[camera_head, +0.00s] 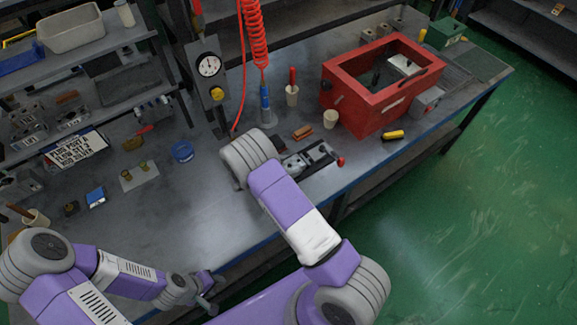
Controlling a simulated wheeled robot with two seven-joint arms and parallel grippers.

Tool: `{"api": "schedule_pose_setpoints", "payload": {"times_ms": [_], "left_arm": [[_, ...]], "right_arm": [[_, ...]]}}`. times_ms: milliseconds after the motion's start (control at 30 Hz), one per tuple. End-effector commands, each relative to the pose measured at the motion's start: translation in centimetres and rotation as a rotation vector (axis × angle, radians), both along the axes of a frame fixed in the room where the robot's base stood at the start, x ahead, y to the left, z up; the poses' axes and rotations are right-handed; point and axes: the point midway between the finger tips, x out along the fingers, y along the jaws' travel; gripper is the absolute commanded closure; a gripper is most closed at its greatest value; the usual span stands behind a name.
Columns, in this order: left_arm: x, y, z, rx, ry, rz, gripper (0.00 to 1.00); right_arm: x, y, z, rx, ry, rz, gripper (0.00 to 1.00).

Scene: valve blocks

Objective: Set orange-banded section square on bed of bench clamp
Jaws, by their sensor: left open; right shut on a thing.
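The bench clamp (318,156) appears to be the grey and dark device with a red knob (341,161) near the front edge of the bench. My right arm reaches over the bench just left of it and covers part of it. My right gripper is hidden behind that arm, so what it holds does not show. I cannot make out an orange-banded section. My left gripper (207,287) is open and empty near the bench's front edge at lower left, well away from the clamp.
A red open-topped box (357,107) stands right of the clamp, with a beige cup (330,119) beside it. A small orange-brown item (302,132) lies behind the clamp. A gauge post (209,80) and a red coiled hose (255,35) stand behind.

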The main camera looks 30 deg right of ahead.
Motion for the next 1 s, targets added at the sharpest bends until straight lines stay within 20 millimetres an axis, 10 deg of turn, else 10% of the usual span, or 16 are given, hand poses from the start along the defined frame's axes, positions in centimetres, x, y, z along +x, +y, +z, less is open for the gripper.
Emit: {"api": "schedule_pose_setpoints", "payload": {"times_ms": [233, 267, 400, 767, 1000], "left_arm": [[0.0, 0.0, -0.3, 0.000, 0.000, 0.000, 0.57], [0.0, 0.0, -0.2, 0.000, 0.000, 0.000, 0.57], [0.0, 0.0, -0.2, 0.000, 0.000, 0.000, 0.57], [0.0, 0.0, 0.2, 0.000, 0.000, 0.000, 0.57], [0.0, 0.0, 0.3, 0.000, 0.000, 0.000, 0.57]], "right_arm": [[0.0, 0.0, -0.2, -0.002, -0.002, 0.000, 0.91], [0.0, 0.0, -0.2, 0.000, 0.000, 0.001, 0.30], [0.0, 0.0, -0.2, 0.000, 0.000, 0.001, 0.09], [0.0, 0.1, 0.3, 0.000, 0.000, 0.001, 0.09], [-0.2, 3.9, 2.2, 0.002, -0.002, 0.004, 0.09]]}}
